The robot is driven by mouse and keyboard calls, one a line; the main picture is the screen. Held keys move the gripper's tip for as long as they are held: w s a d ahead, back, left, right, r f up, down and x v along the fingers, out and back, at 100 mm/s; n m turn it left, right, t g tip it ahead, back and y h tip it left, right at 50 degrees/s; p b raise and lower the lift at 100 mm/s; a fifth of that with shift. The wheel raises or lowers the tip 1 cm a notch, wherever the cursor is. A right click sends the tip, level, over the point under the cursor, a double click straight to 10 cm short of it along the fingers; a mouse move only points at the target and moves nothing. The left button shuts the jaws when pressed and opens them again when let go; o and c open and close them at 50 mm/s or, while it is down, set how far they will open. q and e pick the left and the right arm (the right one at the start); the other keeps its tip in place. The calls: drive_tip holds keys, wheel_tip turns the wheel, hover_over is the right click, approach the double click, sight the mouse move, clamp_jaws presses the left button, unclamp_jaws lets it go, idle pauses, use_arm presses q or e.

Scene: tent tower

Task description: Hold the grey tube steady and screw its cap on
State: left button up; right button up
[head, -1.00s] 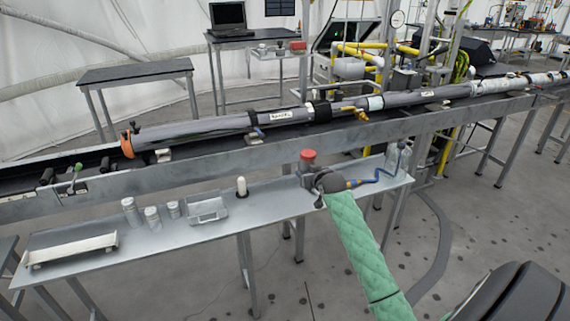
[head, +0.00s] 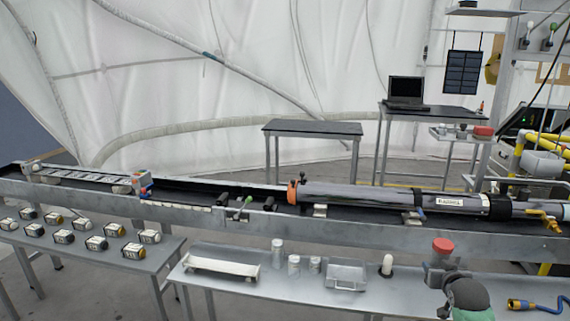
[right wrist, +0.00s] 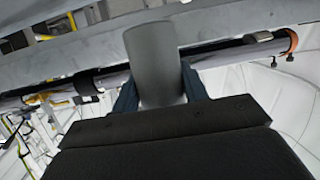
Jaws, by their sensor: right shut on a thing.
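My right gripper (head: 445,281) is low at the right of the head view, by the bench's back edge, next to a red-topped piece (head: 443,245). In the right wrist view my right gripper (right wrist: 157,92) has its two dark fingers closed on either side of a plain grey tube (right wrist: 153,58). The lower part of the tube in that picture is hidden behind the gripper body. No red shows there, and I cannot tell whether the red top belongs to this tube. I cannot make out a separate cap. My left gripper is not in view.
The metal bench (head: 225,290) carries a white tray (head: 222,267), several grey canisters (head: 278,251), a grey box (head: 346,276) and a white rounded piece (head: 387,263). A long grey cylinder with an orange end (head: 292,192) lies on the rail behind. Small blocks fill the left table (head: 155,270).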

drive_tip(key=s+a+f+y, duration=0.1)
drive_tip(key=s+a+f, duration=0.2)
drive_tip(key=a, duration=0.6)
drive_tip(key=s+a+f+n, duration=0.1)
drive_tip(key=s+a+f, duration=0.2)
drive_tip(key=s+a, duration=0.3)
drive_tip(key=s+a+f+n+y, duration=0.1)
drive_tip(key=s+a+f, duration=0.2)
drive_tip(key=a, duration=0.8)
drive_tip(key=shift+s+a+y, duration=0.3)
drive_tip(key=shift+s+a, duration=0.1)
drive_tip(key=shift+s, duration=0.35)
drive_tip(key=shift+f, duration=0.1)
drive_tip(key=w+a+n+g+y, duration=0.1)
drive_tip(key=w+a+n+y, duration=0.3)
drive_tip(key=a, duration=0.3)
drive_tip(key=w+a+r+n+g+y, duration=0.1)
drive_tip(key=w+a+n+y, duration=0.3)
drive_tip(key=a, duration=0.4)
drive_tip(key=shift+w+r+g+y, duration=0.3)
drive_tip(key=shift+w+g+y, duration=0.2)
drive_tip(key=shift+w, duration=0.4)
drive_tip(key=shift+a, duration=0.1)
